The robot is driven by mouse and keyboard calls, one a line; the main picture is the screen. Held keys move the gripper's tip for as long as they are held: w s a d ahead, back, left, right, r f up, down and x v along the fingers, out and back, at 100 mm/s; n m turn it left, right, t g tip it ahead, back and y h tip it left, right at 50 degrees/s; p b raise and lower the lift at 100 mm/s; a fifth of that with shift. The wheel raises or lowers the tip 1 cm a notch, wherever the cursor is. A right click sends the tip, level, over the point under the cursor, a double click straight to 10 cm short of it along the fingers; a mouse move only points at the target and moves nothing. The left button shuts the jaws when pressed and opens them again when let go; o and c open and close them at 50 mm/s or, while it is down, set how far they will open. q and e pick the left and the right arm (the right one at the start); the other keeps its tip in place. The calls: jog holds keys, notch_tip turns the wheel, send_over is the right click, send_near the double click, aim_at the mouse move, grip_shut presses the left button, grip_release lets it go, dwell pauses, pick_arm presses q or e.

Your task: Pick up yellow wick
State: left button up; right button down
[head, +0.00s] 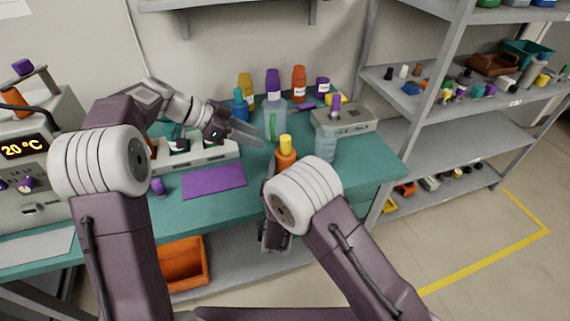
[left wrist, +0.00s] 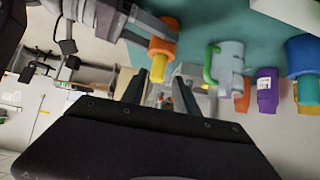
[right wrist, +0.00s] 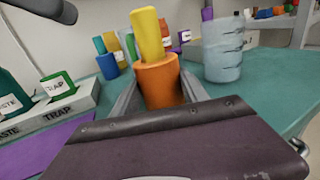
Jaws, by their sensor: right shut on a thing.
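The yellow wick (head: 285,143) is a short yellow cylinder standing upright in the top of an orange cylindrical holder (head: 285,159). In the right wrist view the wick (right wrist: 147,35) rises from the holder (right wrist: 159,84), and my right gripper (right wrist: 160,92) is shut on the holder, one finger on each side. In the left wrist view the wick (left wrist: 160,70) and holder (left wrist: 163,38) appear just beyond the fingertips. My left gripper (head: 258,134) is open and empty, beside and slightly above the wick in the head view. Part of the right gripper is hidden behind my arm.
A clear ribbed bottle (head: 326,145) and a grey device (head: 345,121) stand right of the holder. A green-handled jug (head: 275,122) and several coloured bottles stand behind. A labelled rack (head: 215,156) and purple mat (head: 214,182) lie to the left on the teal bench.

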aim_at(285, 143)
pick_arm(q)
jog(key=o, duration=0.3)
jog(key=shift+o, duration=0.4)
jog(key=shift+r+n, duration=0.1)
jog(key=shift+n, duration=1.1)
jog(key=s+d+n+h, duration=0.2)
jog(key=n+h, duration=0.1)
jog(key=n, duration=0.9)
jog(key=s+d+n+h, duration=0.2)
jog(key=n+h, duration=0.1)
jog(key=n, duration=0.9)
jog(key=a+f+n+t, duration=0.6)
jog(key=n, duration=0.6)
jog(key=x, duration=1.2)
jog(key=shift+w+d+r, duration=0.1)
jog(key=shift+w+d, duration=0.1)
jog(key=shift+w, duration=0.25)
